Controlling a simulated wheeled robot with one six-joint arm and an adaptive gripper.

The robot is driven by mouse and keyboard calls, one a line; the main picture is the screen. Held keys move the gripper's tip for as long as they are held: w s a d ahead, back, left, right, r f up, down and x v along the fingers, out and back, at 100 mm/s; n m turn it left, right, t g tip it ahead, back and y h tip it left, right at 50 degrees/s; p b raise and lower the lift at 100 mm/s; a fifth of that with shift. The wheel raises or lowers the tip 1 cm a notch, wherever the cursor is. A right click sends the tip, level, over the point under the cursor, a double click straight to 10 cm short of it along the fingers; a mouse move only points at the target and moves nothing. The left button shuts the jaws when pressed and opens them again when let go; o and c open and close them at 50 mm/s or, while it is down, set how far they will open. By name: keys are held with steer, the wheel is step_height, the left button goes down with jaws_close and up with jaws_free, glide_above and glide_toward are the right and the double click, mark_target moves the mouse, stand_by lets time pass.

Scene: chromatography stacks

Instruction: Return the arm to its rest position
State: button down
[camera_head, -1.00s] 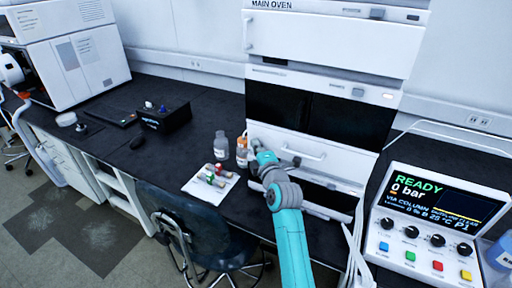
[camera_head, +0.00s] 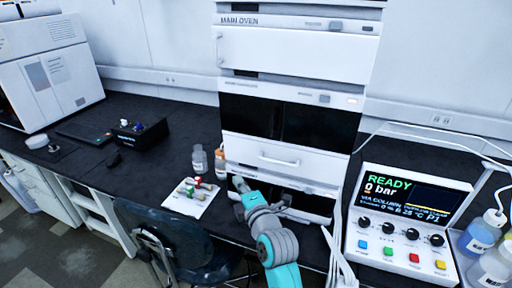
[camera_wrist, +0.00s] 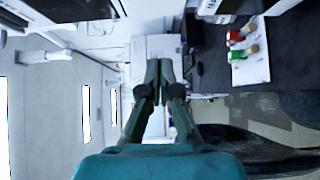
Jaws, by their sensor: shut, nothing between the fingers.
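My gripper (camera_wrist: 158,64) is shut and empty in the wrist view, its two dark fingers meeting at their tips. In the head view my teal and grey arm reaches up from the bottom, and its gripper end (camera_head: 239,184) is in front of the lower part of the oven stack (camera_head: 292,161), just right of the white sheet. It appears apart from the small vials on that sheet, though whether it touches the stack cannot be told. The fingertips are small in the head view.
A white sheet (camera_head: 181,206) with several colour-capped vials lies on the dark bench. Two bottles (camera_head: 199,160) stand behind it. A chair (camera_head: 165,235) is in front. A control box (camera_head: 410,216) reading READY, 0 bar stands at right with bottles (camera_head: 480,235) beside it.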

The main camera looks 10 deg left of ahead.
steer(key=s+d+f+m+t+h, duration=0.1)
steer(key=s+d+f+m+h, duration=0.5)
steer(key=s+d+f+m, duration=1.15)
steer(key=s+d+r+m+h, duration=0.1)
steer(key=s+d+m, duration=0.1)
steer(key=s+d, duration=0.4)
steer(key=s+d+r+m+h, duration=0.1)
steer(key=s+d, duration=0.5)
steer(key=s, duration=1.1)
steer(key=s+d+r+m+h, duration=0.2)
steer(key=s+d+m, duration=0.3)
steer(key=s, duration=0.6)
steer(key=shift+s+d+g+h, duration=0.15)
steer(key=shift+d+g+h, duration=0.15)
steer(key=shift+d+h, duration=0.15)
steer(key=shift+r, duration=0.1)
